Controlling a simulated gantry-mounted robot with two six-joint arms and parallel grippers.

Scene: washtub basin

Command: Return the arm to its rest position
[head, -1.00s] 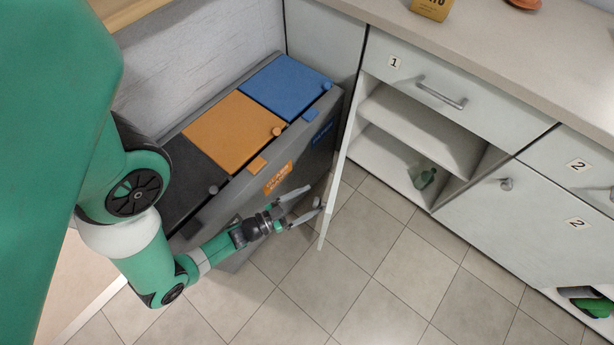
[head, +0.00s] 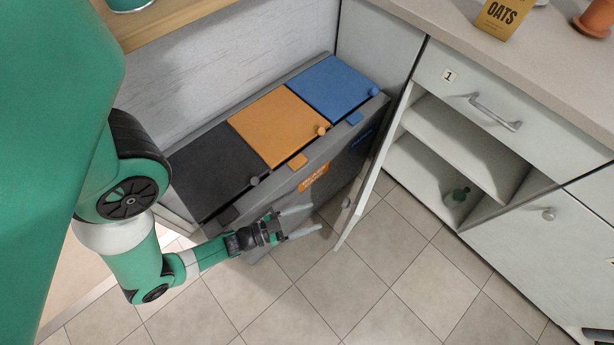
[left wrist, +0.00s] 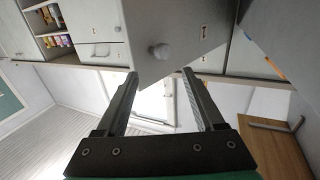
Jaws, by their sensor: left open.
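My left arm comes in from the left in the head view. Its gripper (head: 300,222) is open and empty, in front of the bin unit, with a gap to the open cabinet door (head: 372,190). In the left wrist view the two fingers of the left gripper (left wrist: 160,85) are spread, with nothing between them. The round door knob (left wrist: 161,51) shows beyond the fingertips, apart from them. My right gripper is not in view.
The bin unit has black (head: 215,165), orange (head: 275,125) and blue (head: 332,88) lids, all closed. The open cabinet (head: 465,150) under drawer 1 holds a green bottle (head: 457,197). A box of oats (head: 500,16) stands on the counter. The tiled floor (head: 330,285) in front is clear.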

